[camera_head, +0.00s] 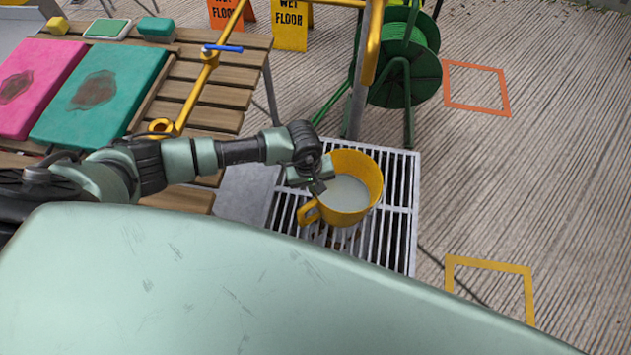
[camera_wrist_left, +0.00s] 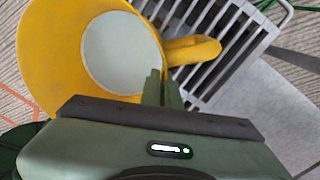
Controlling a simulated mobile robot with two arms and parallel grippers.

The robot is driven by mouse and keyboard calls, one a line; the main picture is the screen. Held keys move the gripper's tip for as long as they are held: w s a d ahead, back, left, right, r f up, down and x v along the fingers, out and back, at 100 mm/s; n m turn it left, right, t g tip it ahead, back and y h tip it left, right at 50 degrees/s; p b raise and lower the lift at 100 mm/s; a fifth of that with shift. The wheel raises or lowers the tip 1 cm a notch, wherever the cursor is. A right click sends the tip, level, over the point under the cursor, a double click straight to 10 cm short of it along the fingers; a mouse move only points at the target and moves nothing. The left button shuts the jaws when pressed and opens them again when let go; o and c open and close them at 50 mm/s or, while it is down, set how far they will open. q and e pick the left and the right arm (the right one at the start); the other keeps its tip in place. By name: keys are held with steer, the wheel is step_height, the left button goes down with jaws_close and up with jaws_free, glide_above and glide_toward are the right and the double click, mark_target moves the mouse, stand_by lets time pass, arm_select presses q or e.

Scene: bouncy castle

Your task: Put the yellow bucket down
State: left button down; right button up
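The yellow bucket (camera_head: 368,176) is in front of the left arm in the head view, over the metal grate (camera_head: 401,215). It holds pale grey liquid, and its handle points to the lower left. My left gripper (camera_head: 318,186) is at the bucket's left rim, above the handle. In the left wrist view the bucket (camera_wrist_left: 62,45) fills the upper left, and the fingers (camera_wrist_left: 163,88) are close together at its rim beside the handle, shut on it. Whether its base touches the grate is hidden. My right gripper is not in view.
A yellow floor outline (camera_head: 490,266) lies right of the grate, and an orange outline (camera_head: 477,110) lies farther back. A green hose reel (camera_head: 405,65) stands behind the grate. A wooden slatted table (camera_head: 215,97) with mats is at left.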

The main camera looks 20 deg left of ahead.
arm_select(q)
steer(key=shift+w+d, duration=0.1)
steer(key=shift+w, duration=0.05)
steer(key=shift+f, duration=0.15)
steer(key=c, duration=1.7)
jaws_free()
steer(key=r, duration=0.4)
steer(key=a+r, duration=0.1)
steer(key=r, duration=0.3)
steer(key=s+r, duration=0.1)
steer(key=r, duration=0.3)
steer(key=shift+a, duration=0.2)
